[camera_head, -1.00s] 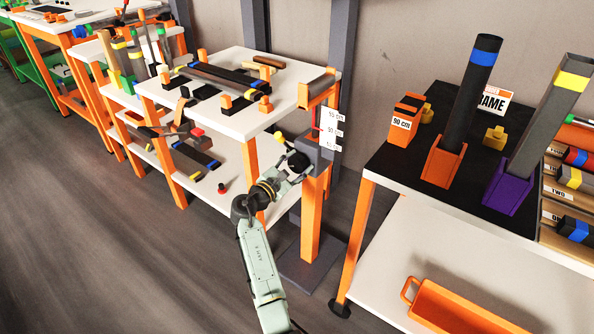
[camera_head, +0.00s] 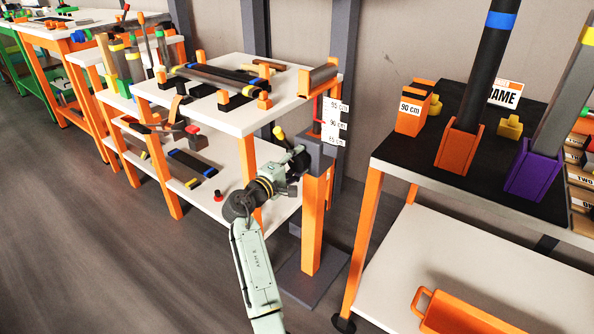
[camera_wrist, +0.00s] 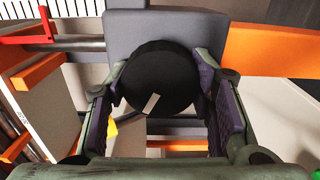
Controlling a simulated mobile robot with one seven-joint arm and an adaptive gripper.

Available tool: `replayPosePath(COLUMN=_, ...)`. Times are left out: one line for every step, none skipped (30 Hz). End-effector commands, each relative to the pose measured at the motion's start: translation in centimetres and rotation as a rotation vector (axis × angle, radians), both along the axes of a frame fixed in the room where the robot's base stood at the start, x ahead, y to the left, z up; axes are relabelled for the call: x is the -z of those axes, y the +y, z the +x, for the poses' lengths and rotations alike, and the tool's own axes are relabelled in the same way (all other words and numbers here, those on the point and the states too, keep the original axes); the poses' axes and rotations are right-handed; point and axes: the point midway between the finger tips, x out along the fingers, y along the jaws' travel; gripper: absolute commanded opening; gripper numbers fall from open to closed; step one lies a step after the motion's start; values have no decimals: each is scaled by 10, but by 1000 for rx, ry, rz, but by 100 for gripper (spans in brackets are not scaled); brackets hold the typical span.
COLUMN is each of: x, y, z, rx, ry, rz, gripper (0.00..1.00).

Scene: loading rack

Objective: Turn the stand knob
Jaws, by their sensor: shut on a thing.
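The stand knob (camera_wrist: 160,75) is a round black disc with a short, tilted white mark low on its face. In the wrist view it fills the space between the purple finger pads of my gripper (camera_wrist: 163,92), which is shut on it from both sides. Behind it is the stand's grey block (camera_wrist: 165,25). In the head view the stand is an orange post (camera_head: 313,215) topped by the grey block (camera_head: 318,150). My gripper (camera_head: 297,162) is at the block's left side there, and hides most of the knob.
A loaded rack (camera_head: 225,118) is to the left. A black-topped table (camera_head: 405,155) with an orange and a purple holder is to the right.

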Motion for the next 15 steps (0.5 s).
replayPosePath(x=5, y=1, z=0, rx=0, ry=-28, rz=37, gripper=21)
replayPosePath(x=5, y=1, z=0, rx=0, ry=-45, rz=60, gripper=21)
replayPosePath(x=5, y=1, z=0, rx=0, ry=-67, rz=91, gripper=21)
replayPosePath(x=5, y=1, z=0, rx=0, ry=-84, rz=114, gripper=21)
replayPosePath(x=5, y=1, z=0, rx=0, ry=-101, rz=138, gripper=21)
replayPosePath(x=5, y=0, z=0, rx=0, ry=-123, rz=169, gripper=21)
replayPosePath(x=5, y=0, z=0, rx=0, ry=-139, rz=191, gripper=21)
replayPosePath(x=5, y=0, z=0, rx=1, ry=-156, rz=214, gripper=21)
replayPosePath(x=5, y=0, z=0, rx=1, ry=-179, rz=245, gripper=21)
replayPosePath(x=5, y=0, z=0, rx=0, ry=-195, rz=267, gripper=21)
replayPosePath(x=5, y=0, z=0, rx=0, ry=-212, rz=291, gripper=21)
replayPosePath(x=4, y=1, z=0, rx=-1, ry=-235, rz=322, gripper=21)
replayPosePath(x=5, y=1, z=0, rx=-1, ry=-252, rz=345, gripper=21)
replayPosePath(x=5, y=1, z=0, rx=-1, ry=-267, rz=368, gripper=21)
replayPosePath(x=5, y=0, z=0, rx=0, ry=-290, rz=399, gripper=21)
